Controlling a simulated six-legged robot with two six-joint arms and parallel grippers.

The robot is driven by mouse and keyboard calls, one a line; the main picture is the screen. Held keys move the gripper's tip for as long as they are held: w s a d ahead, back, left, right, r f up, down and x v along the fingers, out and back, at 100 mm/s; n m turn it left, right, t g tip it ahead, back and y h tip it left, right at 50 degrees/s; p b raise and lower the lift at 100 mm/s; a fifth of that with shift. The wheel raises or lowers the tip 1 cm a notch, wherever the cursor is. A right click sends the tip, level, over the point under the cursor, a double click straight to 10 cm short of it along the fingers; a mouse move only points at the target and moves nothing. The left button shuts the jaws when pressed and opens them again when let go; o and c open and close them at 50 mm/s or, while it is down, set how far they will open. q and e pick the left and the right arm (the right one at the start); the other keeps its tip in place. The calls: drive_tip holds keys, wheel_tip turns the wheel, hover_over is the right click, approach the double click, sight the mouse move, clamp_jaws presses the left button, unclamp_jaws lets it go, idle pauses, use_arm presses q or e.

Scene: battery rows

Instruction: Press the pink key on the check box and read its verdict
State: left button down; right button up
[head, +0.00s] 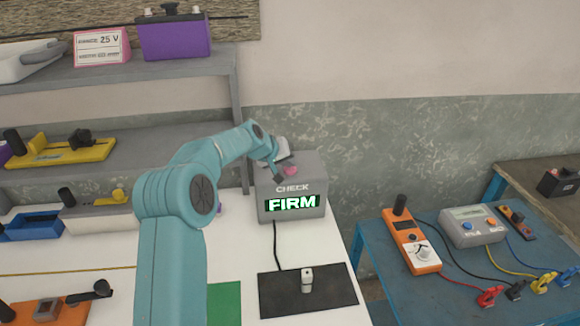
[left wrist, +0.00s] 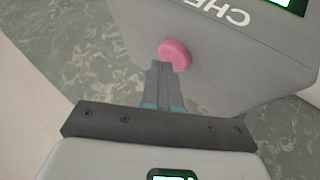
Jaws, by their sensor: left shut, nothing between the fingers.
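The grey check box (head: 310,182) stands at the back of the white bench in the head view. Its display (head: 292,202) reads "FIRM" in bright white-green letters. The pink key (head: 291,170) is on its top and partly hidden by my gripper; it shows as a round pink button in the left wrist view (left wrist: 175,52). My left gripper (head: 279,177) is shut and empty, its fingertips right at the key's edge in the left wrist view (left wrist: 166,66). I cannot tell whether they touch it. My right gripper is not in view.
A dark mat (head: 335,297) with a small pale cylinder (head: 307,279) lies in front of the box, joined to it by a black cable. Grey shelves (head: 150,70) stand left. A blue table (head: 388,262) with meters and coloured clips is at right.

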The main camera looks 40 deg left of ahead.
sight(288, 170)
use_arm(q)
drive_tip(key=shift+r, duration=0.25)
wheel_tip(288, 170, up, 6)
drive_tip(key=p, duration=0.4)
drive_tip(key=shift+p, duration=0.35)
drive_tip(key=shift+f, duration=0.1)
idle(0.5)
